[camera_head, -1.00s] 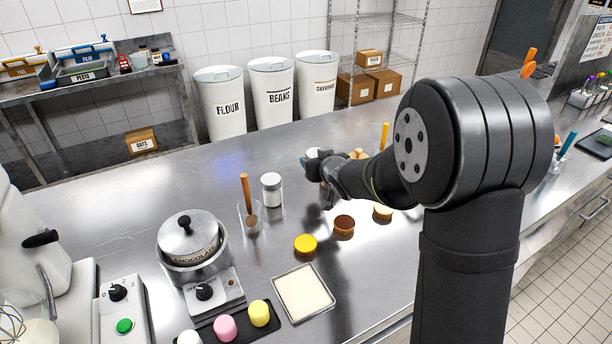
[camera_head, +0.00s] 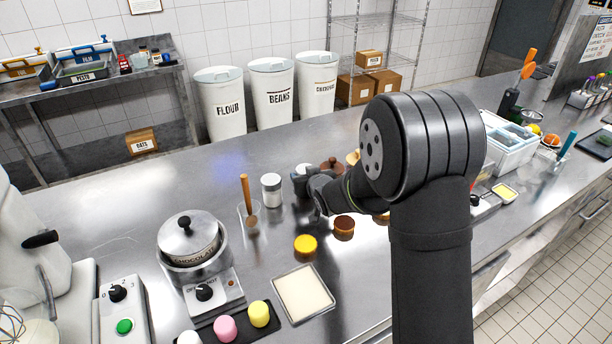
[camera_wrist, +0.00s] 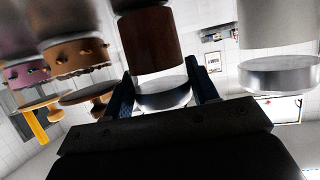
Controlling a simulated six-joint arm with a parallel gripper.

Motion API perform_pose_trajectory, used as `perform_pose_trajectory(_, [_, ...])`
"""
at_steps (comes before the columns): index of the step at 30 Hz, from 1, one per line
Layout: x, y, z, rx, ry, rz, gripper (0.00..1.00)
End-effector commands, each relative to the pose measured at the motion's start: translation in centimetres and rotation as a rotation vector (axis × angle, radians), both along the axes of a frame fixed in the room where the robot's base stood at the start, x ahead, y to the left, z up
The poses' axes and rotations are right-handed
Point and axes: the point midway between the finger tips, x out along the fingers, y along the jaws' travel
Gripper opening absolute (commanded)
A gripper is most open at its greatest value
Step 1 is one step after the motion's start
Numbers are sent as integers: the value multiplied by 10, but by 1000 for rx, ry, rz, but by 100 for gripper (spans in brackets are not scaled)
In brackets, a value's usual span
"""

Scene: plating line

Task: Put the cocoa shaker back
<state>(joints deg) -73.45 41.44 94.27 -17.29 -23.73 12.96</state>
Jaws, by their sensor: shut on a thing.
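In the wrist view, which is upside down, my gripper (camera_wrist: 165,92) is shut on the cocoa shaker (camera_wrist: 150,42), a dark brown cylinder with a silver cap. In the head view my gripper (camera_head: 311,190) is low over the steel counter, just right of the white shaker (camera_head: 271,190); it mostly hides the cocoa shaker there. The white shaker, also silver-capped, stands upright beside the held one and apart from it in the wrist view (camera_wrist: 280,40). I cannot tell whether the cocoa shaker touches the counter.
A clear cup with a wooden-handled tool (camera_head: 246,205) stands left of the white shaker.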

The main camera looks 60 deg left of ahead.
Motion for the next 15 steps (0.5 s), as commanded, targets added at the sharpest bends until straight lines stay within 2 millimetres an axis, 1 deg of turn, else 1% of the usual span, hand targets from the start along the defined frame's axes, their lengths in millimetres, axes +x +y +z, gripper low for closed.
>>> perform_pose_trajectory(1, [0,0,-2,-1,0,0,55])
perform_pose_trajectory(2, [0,0,-1,-1,0,0,61])
perform_pose_trajectory(3, [0,0,-1,-1,0,0,62])
perform_pose_trajectory(10, [0,0,-1,-1,0,0,62])
perform_pose_trajectory(13, [0,0,3,0,-1,0,62])
perform_pose_trajectory(15, [-1,-6,5,0,-1,0,62])
